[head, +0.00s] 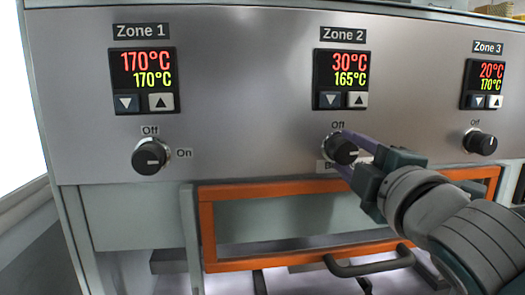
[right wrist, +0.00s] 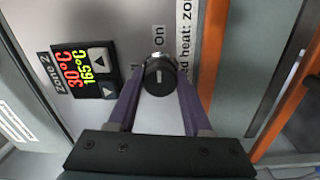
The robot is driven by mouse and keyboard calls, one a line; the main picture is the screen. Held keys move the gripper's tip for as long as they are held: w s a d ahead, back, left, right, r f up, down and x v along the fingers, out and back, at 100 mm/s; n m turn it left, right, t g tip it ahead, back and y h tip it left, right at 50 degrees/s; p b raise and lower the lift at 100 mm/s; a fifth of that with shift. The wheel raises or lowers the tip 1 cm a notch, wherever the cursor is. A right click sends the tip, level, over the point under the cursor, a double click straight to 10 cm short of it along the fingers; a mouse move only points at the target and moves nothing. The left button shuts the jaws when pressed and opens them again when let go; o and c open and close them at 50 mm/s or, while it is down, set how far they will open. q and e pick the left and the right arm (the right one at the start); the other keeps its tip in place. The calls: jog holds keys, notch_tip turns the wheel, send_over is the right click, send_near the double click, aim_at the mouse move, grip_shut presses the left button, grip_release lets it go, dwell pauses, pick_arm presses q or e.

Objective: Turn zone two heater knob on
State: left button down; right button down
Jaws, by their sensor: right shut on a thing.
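The black zone two heater knob (head: 341,148) sits on the grey panel under the Zone 2 display (head: 341,79), with an "Off" label above it. My right gripper (head: 350,146) reaches in from the lower right and is shut on the knob. In the right wrist view, the gripper's two purple fingers flank the knob (right wrist: 158,76), one on each side. The knob's white mark lies in line with the "On" label (right wrist: 159,38). In the head view, the gripper hides that label. The Zone 2 display reads 30°C over 165°C. My left gripper is not in view.
The Zone 1 knob (head: 149,157) is to the left and the Zone 3 knob (head: 480,142) to the right, each below its display. An orange frame (head: 262,190) with a dark handle (head: 368,267) is below the panel, under my right arm.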

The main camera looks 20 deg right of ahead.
jog(key=shift+f, duration=0.1)
dwell(0.3)
jog(key=shift+c, duration=1.7)
grip_release()
jog(key=b+v, duration=0.3)
jog(key=v, duration=0.7)
